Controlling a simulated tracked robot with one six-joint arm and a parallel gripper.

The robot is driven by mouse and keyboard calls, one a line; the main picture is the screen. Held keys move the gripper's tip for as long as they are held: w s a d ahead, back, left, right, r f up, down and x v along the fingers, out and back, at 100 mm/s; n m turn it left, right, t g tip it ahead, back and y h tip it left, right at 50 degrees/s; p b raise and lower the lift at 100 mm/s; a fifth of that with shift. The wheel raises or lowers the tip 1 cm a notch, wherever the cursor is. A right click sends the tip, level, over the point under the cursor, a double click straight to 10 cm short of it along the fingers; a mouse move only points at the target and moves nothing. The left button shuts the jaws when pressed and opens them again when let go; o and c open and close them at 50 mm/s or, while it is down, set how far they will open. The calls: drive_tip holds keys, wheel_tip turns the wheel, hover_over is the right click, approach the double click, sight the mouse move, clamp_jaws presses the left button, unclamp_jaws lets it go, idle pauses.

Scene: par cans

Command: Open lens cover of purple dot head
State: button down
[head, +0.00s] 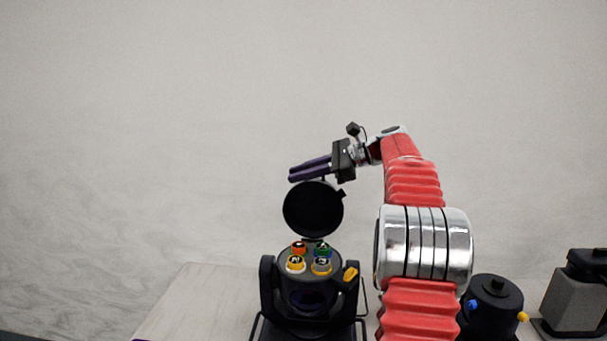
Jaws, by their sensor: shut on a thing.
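A black moving-head lamp (308,290) stands on a light table in the head view. Its round black lens cover (312,210) stands raised on its hinge above the head. My gripper (296,173), with dark purple fingers, is at the cover's upper edge and is shut on a small part there. The contact is too small to see clearly. A purple dot on the head cannot be made out.
A black round fixture (493,305) with blue and yellow knobs stands to the right, behind my arm. A grey and black fixture (575,295) is at the far right. The pale table (190,305) is clear on the left.

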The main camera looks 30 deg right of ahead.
drive_tip(key=shift+d+f, duration=0.2)
drive_tip(key=shift+f, duration=0.1)
drive_tip(key=c, duration=1.9)
unclamp_jaws()
drive_tip(key=shift+s, duration=0.1)
drive_tip(key=r+v, duration=0.1)
drive_tip(key=v, duration=1.2)
drive_tip(key=shift+s, duration=0.15)
